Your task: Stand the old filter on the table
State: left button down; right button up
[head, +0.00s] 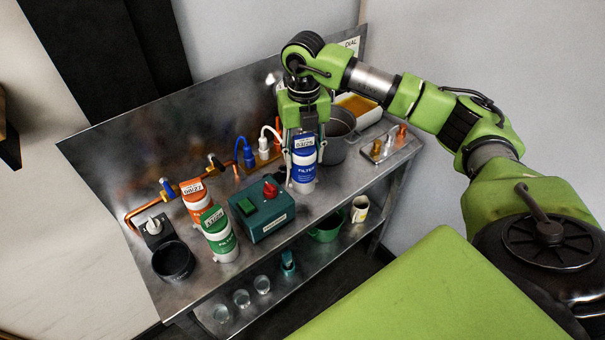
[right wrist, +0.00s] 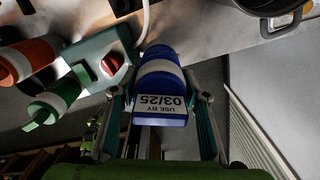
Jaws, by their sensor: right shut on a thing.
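The blue and white filter (head: 303,172) is between the fingers of my right gripper (head: 305,152). It is upright, near the bench's front edge, right of the green control box. Its top label reads "USE BY 03/25" in the right wrist view (right wrist: 161,104). My right gripper points down and is shut on it, with one finger on each side. I cannot tell whether its base touches the steel table (head: 265,262). An orange filter (head: 195,197) and a green filter (head: 219,236) stand on the left part of the table. My left gripper is out of view.
The green control box (head: 265,211) with a red knob is close left of the held filter. A black bowl (head: 173,261) is at far left. Cups stand on the lower shelf.

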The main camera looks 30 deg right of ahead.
aim_at(303, 171)
jog(key=shift+f, duration=0.9)
notch_tip(303, 171, down, 3)
jog(key=shift+f+p, duration=0.15)
jog(key=shift+p, duration=0.65)
jog(key=shift+f, duration=0.3)
jog(key=shift+f, duration=0.2)
jog(key=o, duration=1.1)
jog(key=shift+r, duration=0.1)
